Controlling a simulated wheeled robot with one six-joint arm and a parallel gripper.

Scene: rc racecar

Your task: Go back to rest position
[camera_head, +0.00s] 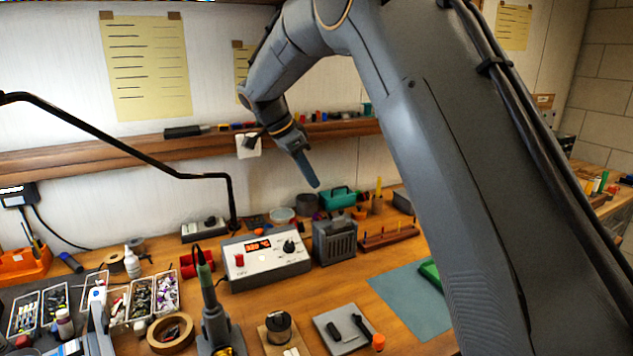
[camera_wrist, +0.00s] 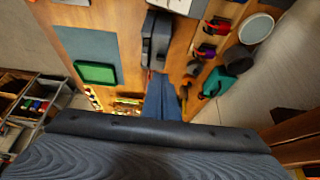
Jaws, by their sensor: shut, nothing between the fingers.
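My gripper (camera_head: 306,168) hangs from my arm in front of the wall shelf, high above the workbench, in the head view. Its fingers are together and point down and a little to the right. Nothing shows between them. In the wrist view my gripper (camera_wrist: 160,90) is seen from above as a narrow blue-grey shape over the bench. It is apart from everything on the bench. My large grey arm covers much of the right of the head view and hides part of the bench and wall.
Below are a power supply (camera_head: 265,262) with a red display, a grey box (camera_head: 335,240), a teal container (camera_head: 337,197) and a blue-grey mat (camera_head: 398,300). A black lamp arm (camera_head: 130,145) crosses the left. The shelf (camera_head: 190,150) runs behind my gripper.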

